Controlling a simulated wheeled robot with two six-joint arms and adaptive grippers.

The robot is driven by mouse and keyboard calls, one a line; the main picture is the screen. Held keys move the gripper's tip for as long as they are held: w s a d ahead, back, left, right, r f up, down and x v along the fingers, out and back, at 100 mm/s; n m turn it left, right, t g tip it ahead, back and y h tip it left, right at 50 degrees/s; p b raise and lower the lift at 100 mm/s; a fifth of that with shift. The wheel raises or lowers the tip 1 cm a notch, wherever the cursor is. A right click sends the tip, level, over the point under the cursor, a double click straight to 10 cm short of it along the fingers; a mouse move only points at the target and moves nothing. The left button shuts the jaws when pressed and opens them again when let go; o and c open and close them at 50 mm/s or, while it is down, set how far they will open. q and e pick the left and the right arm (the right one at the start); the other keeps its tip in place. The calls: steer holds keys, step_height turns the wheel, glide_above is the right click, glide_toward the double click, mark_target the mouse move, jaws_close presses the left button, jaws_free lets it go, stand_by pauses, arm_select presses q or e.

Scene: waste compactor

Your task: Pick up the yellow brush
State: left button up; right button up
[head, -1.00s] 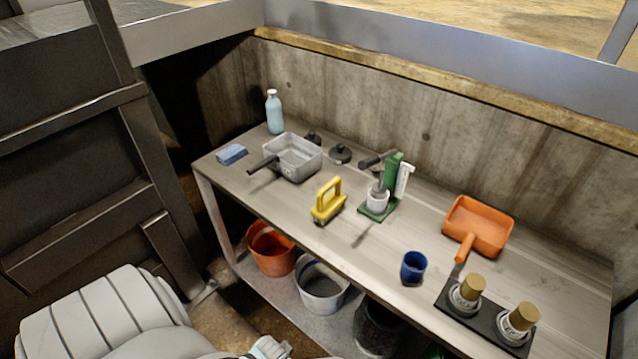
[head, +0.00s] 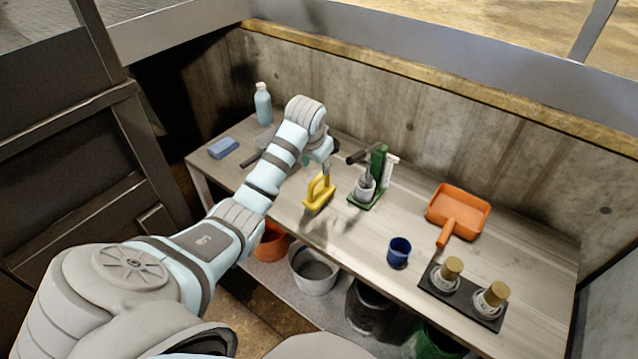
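The yellow brush (head: 319,193) with its upright loop handle stands on the grey workbench (head: 300,232), left of the green press. My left arm reaches in from the left, and my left gripper (head: 325,168) points down right at the top of the brush's handle. The fingers are small and partly hidden by the wrist, so I cannot tell whether they are open or shut on the handle. My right gripper is not in view.
A green press (head: 378,170) stands close right of the brush. A blue cup (head: 399,251), orange dustpan (head: 458,211) and black tray with two brown-topped items (head: 462,297) lie farther right. A bottle (head: 263,104) and blue sponge (head: 223,148) are left. Buckets (head: 313,272) sit below.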

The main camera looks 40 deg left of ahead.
mark_target(319, 177)
arm_select(q)
steer(key=x, duration=0.3)
steer(key=b+x, duration=0.1)
steer(key=x, duration=0.3)
steer(key=b+x, duration=0.1)
steer(key=x, duration=0.2)
steer(key=shift+s+f, duration=0.2)
steer(key=shift+f, duration=0.1)
steer(key=shift+c, duration=0.3)
steer(key=shift+r, duration=0.1)
jaws_close()
